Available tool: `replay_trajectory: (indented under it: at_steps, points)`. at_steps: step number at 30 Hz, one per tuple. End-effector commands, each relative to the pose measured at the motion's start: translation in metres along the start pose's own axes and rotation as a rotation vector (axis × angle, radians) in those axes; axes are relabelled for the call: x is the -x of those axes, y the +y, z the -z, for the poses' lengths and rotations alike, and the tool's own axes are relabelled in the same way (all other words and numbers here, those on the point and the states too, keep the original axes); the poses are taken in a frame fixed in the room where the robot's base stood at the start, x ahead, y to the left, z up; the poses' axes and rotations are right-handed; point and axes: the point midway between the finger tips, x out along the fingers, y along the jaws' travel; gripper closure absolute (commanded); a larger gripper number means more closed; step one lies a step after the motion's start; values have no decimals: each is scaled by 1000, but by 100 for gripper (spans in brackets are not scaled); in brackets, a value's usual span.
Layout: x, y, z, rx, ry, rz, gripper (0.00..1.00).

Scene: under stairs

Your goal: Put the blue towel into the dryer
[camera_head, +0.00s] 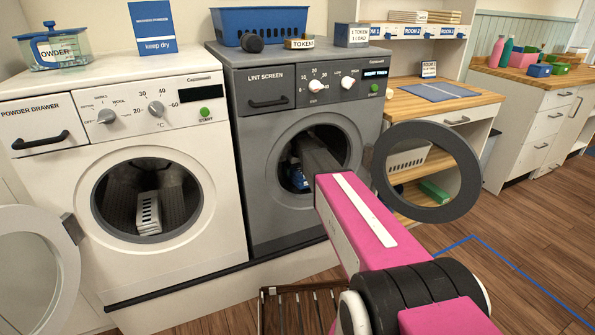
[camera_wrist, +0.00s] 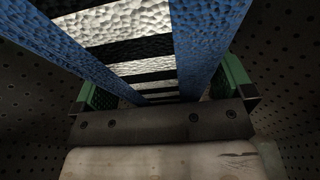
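The dryer (camera_head: 262,205) is the grey machine marked "LINT SCREEN". Its round door (camera_head: 380,177) hangs open to the right. My arm reaches through the opening, and my gripper is inside the drum, mostly hidden in the head view. In the wrist view, my gripper (camera_wrist: 163,92) has green-padded fingers on both sides of the blue towel (camera_wrist: 205,45). The towel has blue bands and white and black stripes, and fills the gap between the pads. A bit of the blue towel shows below the arm's end in the drum (camera_head: 298,178).
The white washer (camera_head: 222,245) stands left, door (camera_head: 40,270) open, with a white striped item (camera_head: 149,214) in its drum. A blue basket (camera_head: 258,22) sits on the dryer. A wooden rack (camera_head: 298,305) stands in front. A wooden shelf unit (camera_head: 440,100) is right.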

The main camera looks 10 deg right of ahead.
Motion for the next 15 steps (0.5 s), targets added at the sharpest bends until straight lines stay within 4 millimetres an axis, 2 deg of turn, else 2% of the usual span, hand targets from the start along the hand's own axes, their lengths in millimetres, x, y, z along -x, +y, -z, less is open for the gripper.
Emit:
replay_trajectory:
  at_steps: [8, 15]
  points:
    - [1, 0, -2, 0, 0, 0, 0]
    - [10, -1, -26, 0, 0, 0, 0]
